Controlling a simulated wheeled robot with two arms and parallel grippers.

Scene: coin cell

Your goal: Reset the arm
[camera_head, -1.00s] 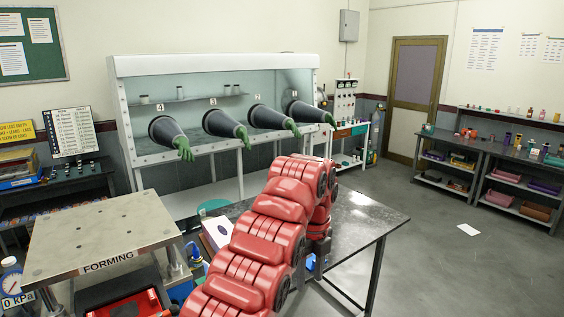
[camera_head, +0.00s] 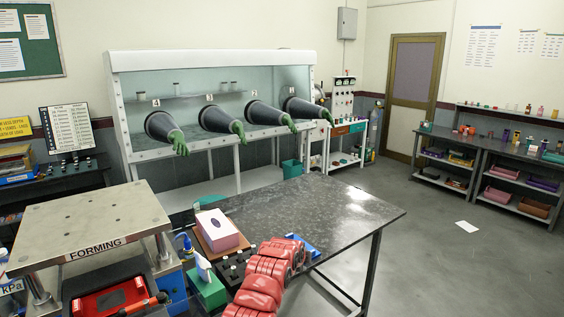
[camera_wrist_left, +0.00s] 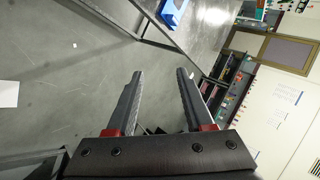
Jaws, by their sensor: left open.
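My left gripper (camera_wrist_left: 159,74) shows in the left wrist view with its two dark fingers wide apart and nothing between them. It points over the grey floor, with the dark table's edge and a blue object (camera_wrist_left: 173,12) beyond it. In the head view, a red arm of mine enters at the bottom middle and hides part of the table's near edge. No gripper jaws show in that view. My right gripper is not seen.
The dark table (camera_head: 345,205) carries a pink-and-white box (camera_head: 218,232), a green box (camera_head: 208,290) and a blue item (camera_head: 306,246) near the arm. A metal press marked FORMING (camera_head: 90,220) stands left. A glovebox (camera_head: 215,65) is behind.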

